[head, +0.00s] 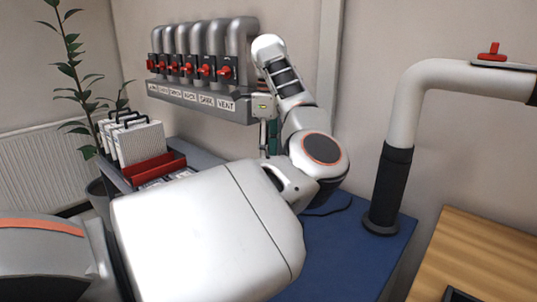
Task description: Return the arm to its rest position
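My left arm (205,235) comes in from the lower left as a large white link. It bends at a round joint with an orange ring (321,148), and a slimmer link (287,85) rises from there to a rounded white end beside the pipe rack. A small white part with a green light (262,105) shows behind that link, with dark and teal pieces below it. My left gripper cannot be made out clearly there; the arm covers most of that spot. My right arm and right gripper are not in view.
A wall rack (205,100) with grey pipes and red valves is close to my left arm. White panels (140,143) stand behind a red tray (155,166). A white pipe arm (405,105) stands on the blue table (335,250). A wooden surface (480,258) is at right.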

